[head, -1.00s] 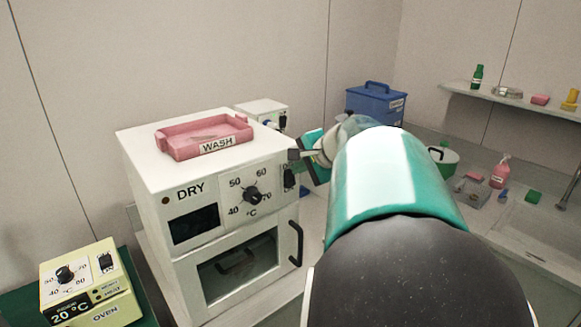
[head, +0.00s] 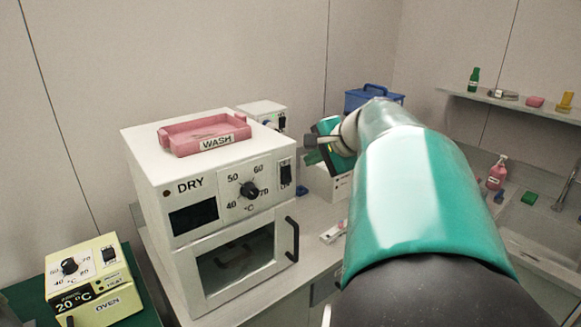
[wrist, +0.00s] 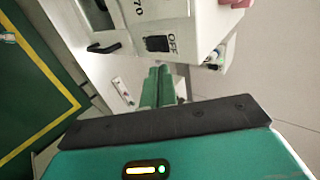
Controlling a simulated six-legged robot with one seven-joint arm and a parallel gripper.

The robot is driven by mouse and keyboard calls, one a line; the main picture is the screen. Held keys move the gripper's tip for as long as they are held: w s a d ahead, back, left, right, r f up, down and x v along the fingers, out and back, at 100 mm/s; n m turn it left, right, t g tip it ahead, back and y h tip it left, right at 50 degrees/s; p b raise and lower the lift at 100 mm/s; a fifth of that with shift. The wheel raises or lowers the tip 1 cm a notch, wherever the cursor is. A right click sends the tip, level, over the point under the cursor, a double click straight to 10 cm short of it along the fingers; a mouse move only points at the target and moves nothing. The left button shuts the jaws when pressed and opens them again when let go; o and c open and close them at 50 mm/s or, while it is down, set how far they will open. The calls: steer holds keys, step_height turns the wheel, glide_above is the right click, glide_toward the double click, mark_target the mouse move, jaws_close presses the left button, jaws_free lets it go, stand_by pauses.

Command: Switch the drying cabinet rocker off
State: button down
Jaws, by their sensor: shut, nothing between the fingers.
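The white drying cabinet (head: 215,215) marked DRY stands on the bench, left of centre in the head view. Its black rocker (head: 286,174) is at the right end of the front panel, beside the dial (head: 249,190). In the wrist view the rocker (wrist: 157,44) shows close up with OFF printed beside it; I cannot tell which way it is pressed. My gripper (head: 308,148) is right of the cabinet's front corner, apart from the rocker. In the wrist view its green fingers (wrist: 158,86) are together and empty, with a gap to the rocker.
A pink WASH tray (head: 205,135) sits on the cabinet. The cabinet's door handle (head: 292,239) sticks out below the rocker. A yellow OVEN unit (head: 92,280) stands at the lower left. A blue box (head: 374,97) and a shelf (head: 520,100) are behind.

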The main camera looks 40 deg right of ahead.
steer(key=s+r, duration=0.1)
steer(key=r, duration=0.1)
steer(key=s+r, duration=0.2)
stand_by(0.4)
steer(key=shift+s+a, duration=0.1)
